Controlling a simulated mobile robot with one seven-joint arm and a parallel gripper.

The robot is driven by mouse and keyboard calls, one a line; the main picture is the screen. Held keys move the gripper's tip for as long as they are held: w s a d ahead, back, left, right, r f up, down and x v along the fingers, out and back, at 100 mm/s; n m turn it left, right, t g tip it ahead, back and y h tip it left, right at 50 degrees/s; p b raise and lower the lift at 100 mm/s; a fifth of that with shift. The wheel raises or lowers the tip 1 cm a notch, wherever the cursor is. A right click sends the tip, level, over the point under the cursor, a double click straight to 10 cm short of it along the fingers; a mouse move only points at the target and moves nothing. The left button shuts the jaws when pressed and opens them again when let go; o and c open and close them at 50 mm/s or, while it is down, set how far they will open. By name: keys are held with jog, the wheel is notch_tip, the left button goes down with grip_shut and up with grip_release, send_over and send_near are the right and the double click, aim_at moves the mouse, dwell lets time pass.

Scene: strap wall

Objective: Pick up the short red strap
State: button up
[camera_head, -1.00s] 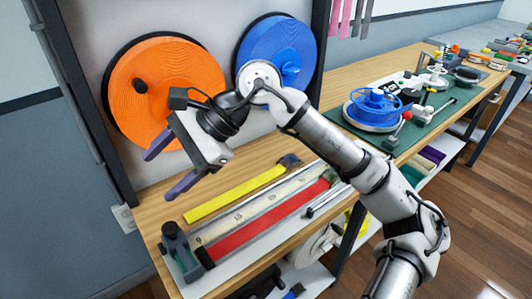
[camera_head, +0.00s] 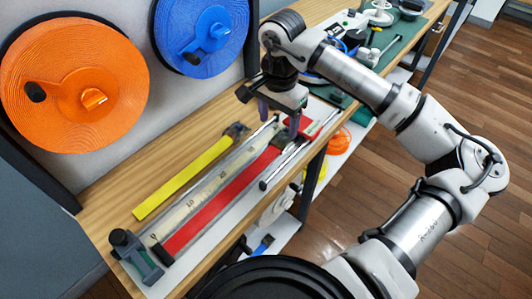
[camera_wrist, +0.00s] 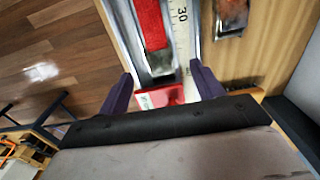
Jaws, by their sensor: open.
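A flat red strap (camera_head: 222,200) lies along the pale ruler (camera_head: 190,200) on the bench; its end also shows in the wrist view (camera_wrist: 150,22). A smaller red piece (camera_wrist: 162,97) lies past a dark grey part (camera_wrist: 160,62) at that end, and shows in the head view (camera_head: 298,127) by my fingers. I cannot tell whether the two red parts are joined. My gripper (camera_head: 279,116) is open and empty, pointing down over the ruler's far end. In the wrist view its purple fingers (camera_wrist: 162,76) stand either side of the dark part and red piece.
A yellow strap (camera_head: 185,177) lies left of the ruler. A dark clamp (camera_head: 135,255) stands at its near end, and metal rods (camera_head: 285,165) lie to its right. Orange (camera_head: 70,85) and blue (camera_head: 205,35) reels hang on the wall behind.

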aim_at(278, 142)
jog(key=shift+s+f+p, duration=0.15)
jog(key=shift+f+p, duration=1)
jog(key=shift+f, duration=1.7)
jog(key=c, duration=1.1)
jog(key=shift+c, duration=0.3)
jog(key=shift+r, duration=0.15)
